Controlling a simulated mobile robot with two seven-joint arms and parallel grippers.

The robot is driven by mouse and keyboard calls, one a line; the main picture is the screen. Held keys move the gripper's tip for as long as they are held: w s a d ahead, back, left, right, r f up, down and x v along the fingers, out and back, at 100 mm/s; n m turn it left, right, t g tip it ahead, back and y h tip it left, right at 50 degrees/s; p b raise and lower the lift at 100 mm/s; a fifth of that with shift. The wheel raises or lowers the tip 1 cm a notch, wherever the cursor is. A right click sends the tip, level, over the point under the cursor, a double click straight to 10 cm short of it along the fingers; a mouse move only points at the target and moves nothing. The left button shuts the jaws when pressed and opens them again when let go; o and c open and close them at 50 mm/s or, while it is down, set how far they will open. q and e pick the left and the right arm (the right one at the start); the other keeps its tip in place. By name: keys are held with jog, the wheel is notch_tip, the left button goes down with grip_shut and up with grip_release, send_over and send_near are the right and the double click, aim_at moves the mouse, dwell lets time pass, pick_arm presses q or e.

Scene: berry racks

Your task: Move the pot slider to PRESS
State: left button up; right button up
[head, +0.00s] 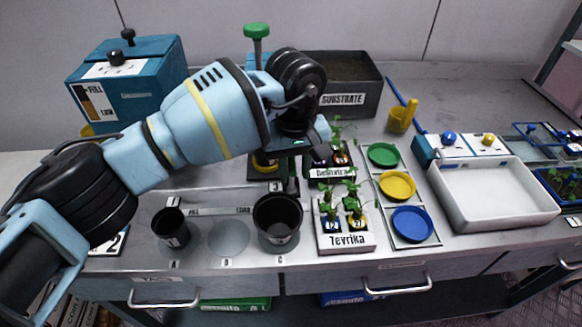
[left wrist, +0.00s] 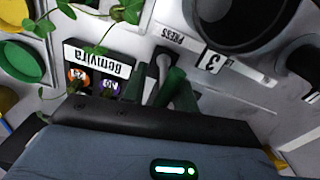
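The pot slider's grey upright handle (left wrist: 162,68) stands by the PRESS label (left wrist: 173,38) and the number 3 plate (left wrist: 212,60) in the left wrist view. In the head view the track (head: 215,200) carries FILL and LOAD labels, and the dark handle (head: 292,186) is at its right end. My left gripper (head: 291,165) is lowered over that end. Its green fingers (left wrist: 157,90) are on either side of the handle; whether they grip it is unclear. A black pot (head: 278,222) stands in front of the number 3. My right gripper is not in view.
Another black pot (head: 171,228) stands left of an empty round spot (head: 229,240). The Tevrika seedling tray (head: 345,240) and Bomvira tray (head: 330,172) are close on the right. Behind are the substrate bin (head: 345,85) and a blue box (head: 125,80). A white tray (head: 490,212) is farther right.

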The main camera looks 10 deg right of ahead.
pick_arm(q)
jog(key=shift+o, duration=0.7)
jog(key=shift+a, duration=0.1)
jog(key=shift+r, duration=0.2)
notch_tip(320, 180, up, 6)
jog(key=shift+r+b, duration=0.3)
jog(key=shift+r, duration=0.4)
